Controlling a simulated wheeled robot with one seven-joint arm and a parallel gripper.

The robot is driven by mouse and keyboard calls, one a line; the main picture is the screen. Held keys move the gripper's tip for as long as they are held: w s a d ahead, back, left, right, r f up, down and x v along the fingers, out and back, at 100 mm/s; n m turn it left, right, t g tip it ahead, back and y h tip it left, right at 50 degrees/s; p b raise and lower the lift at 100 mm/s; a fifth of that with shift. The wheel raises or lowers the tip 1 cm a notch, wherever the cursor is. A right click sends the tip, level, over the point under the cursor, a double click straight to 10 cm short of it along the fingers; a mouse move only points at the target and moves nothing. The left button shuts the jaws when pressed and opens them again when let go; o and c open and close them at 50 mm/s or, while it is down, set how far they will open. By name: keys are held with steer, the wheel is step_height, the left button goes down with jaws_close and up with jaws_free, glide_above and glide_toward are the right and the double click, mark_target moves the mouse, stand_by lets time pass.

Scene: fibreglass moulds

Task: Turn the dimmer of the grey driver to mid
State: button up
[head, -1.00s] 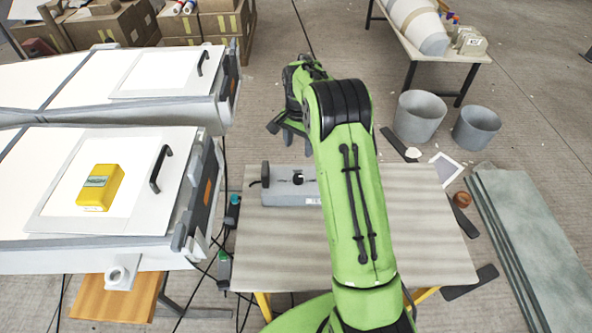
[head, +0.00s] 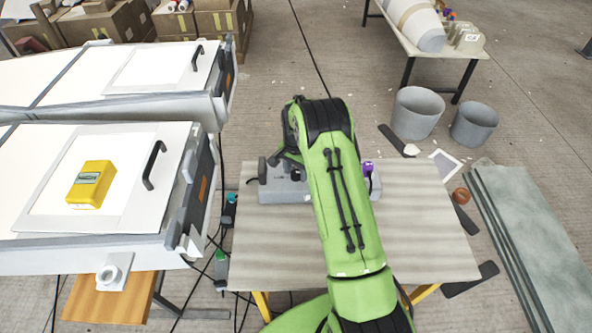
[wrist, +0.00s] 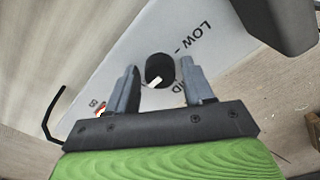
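The grey driver (head: 280,197) lies on the table, its right part largely hidden behind my arm in the head view. In the wrist view the driver's pale top face (wrist: 140,45) shows the print "LOW -" and part of another word ending in D. Its round black dimmer knob (wrist: 160,67) has a white mark on the edge towards my gripper. My gripper (wrist: 158,68) is open, with one finger on each side of the knob. I cannot tell whether either finger touches it. In the head view the fingertips are hidden or too small to make out.
A dark upright part (head: 262,170) stands at the driver's left end, and a purple item (head: 368,168) shows right of my arm. The wooden table (head: 420,230) is clear in front and right. White moulds with a yellow box (head: 91,184) stand left; grey buckets (head: 417,112) stand behind right.

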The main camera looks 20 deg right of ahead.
steer(key=c, duration=0.8)
steer(key=shift+n, duration=0.4)
steer(key=n+b, duration=0.1)
steer(key=n, duration=0.7)
steer(key=shift+n, duration=0.3)
steer(key=n+b, duration=0.1)
steer(key=n, duration=0.3)
steer(key=shift+n, duration=2.1)
